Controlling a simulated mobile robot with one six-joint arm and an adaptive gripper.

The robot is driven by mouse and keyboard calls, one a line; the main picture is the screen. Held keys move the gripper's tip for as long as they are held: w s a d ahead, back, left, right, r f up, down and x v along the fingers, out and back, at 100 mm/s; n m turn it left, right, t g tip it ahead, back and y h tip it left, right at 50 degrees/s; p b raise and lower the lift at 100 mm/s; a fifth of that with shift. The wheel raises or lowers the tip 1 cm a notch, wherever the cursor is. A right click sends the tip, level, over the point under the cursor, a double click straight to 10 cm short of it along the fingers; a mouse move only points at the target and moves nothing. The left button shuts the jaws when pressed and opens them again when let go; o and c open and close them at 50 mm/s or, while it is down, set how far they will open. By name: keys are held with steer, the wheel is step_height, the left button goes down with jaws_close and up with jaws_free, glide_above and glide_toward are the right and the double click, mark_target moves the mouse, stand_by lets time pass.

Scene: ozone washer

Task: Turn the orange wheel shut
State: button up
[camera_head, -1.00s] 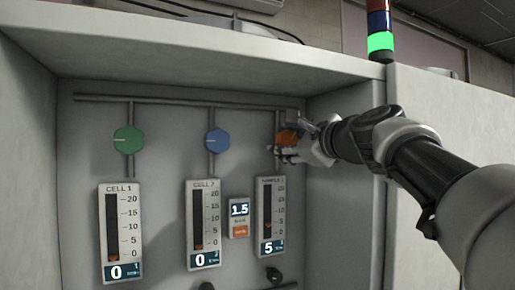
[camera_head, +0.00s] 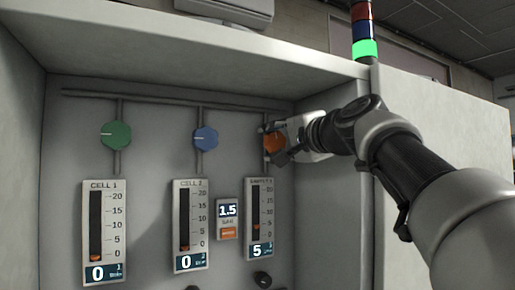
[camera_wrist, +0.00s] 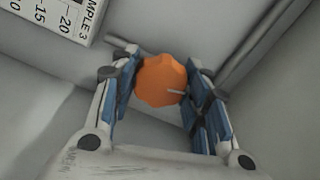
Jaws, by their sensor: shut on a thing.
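The orange wheel (camera_head: 273,142) is on a vertical pipe at the right of the recessed panel. In the wrist view the orange wheel (camera_wrist: 161,81) sits between the two blue-padded fingers, and a pale pointer mark shows at its right side. My gripper (camera_head: 284,142) is at the wheel from the right, and it shows in the wrist view (camera_wrist: 163,88) shut on the wheel. Below the wheel, the right-hand meter (camera_head: 259,205) shows 5, with its orange marker low on the scale. Part of the wheel is hidden by my gripper in the head view.
A green wheel (camera_head: 115,135) and a blue wheel (camera_head: 206,138) are on pipes to the left. The Cell 1 meter (camera_head: 104,228) and Cell 2 meter (camera_head: 189,222) show 0. The cabinet's right wall (camera_head: 330,190) is close to my arm.

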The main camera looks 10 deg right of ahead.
steer(key=n+b, duration=0.2)
steer(key=n, duration=0.5)
steer(key=shift+f, duration=0.1)
steer(key=n+b, duration=0.1)
steer(key=n, duration=0.3)
steer(key=shift+n+b, duration=0.3)
steer(key=shift+n, duration=1.6)
steer(key=shift+f, duration=0.1)
steer(key=o, duration=1.1)
steer(key=shift+r, duration=0.2)
steer(key=shift+s, duration=0.1)
